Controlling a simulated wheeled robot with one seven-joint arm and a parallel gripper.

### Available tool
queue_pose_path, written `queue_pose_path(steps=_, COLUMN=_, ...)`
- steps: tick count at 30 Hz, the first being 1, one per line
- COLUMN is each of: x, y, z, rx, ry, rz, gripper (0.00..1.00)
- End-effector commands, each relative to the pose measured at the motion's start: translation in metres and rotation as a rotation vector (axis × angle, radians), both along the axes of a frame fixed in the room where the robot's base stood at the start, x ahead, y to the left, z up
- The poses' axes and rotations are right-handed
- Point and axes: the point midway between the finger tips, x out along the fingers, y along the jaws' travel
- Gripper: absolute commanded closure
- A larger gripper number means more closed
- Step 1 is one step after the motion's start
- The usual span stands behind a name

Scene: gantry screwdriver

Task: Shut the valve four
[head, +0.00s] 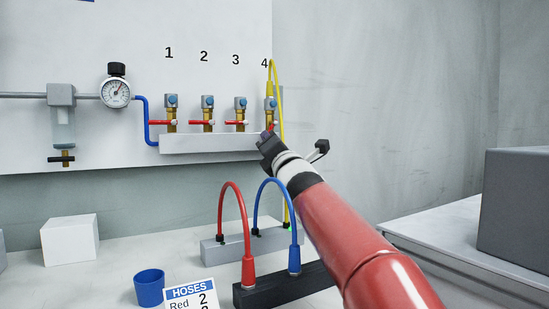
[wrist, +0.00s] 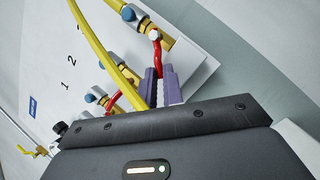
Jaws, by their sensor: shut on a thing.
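Valve four (head: 270,104) is the rightmost of the brass valves with blue knobs on the wall panel, under the number 4. A yellow hose (head: 281,95) is plugged into its top. In the wrist view, valve four (wrist: 130,13) is at the top and its red handle (wrist: 156,48) runs down between my purple fingers. My gripper (wrist: 159,78) is shut on this handle. In the head view, my gripper (head: 266,139) is at valve four and hides most of its handle. The handle's exact angle is hard to tell.
The yellow hose passes close beside my gripper. Valves one (head: 171,112), two (head: 208,113) and three (head: 240,113) have red handles pointing left. Red (head: 233,186) and blue (head: 263,188) hoses arch below my arm. A grey box (head: 515,205) stands right. The wall right of the panel is clear.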

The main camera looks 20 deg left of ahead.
Motion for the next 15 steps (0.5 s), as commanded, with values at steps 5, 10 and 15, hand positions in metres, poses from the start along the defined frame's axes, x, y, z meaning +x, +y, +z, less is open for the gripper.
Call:
queue_pose_path(steps=5, x=-0.007, y=0.007, z=0.005, rx=0.108, ry=0.126, rz=0.004, gripper=1.00)
queue_pose_path(steps=10, x=-0.011, y=0.011, z=0.013, rx=0.211, ry=0.249, rz=0.003, gripper=1.00)
queue_pose_path(steps=15, x=-0.013, y=0.013, z=0.022, rx=0.312, ry=0.368, rz=0.000, gripper=1.00)
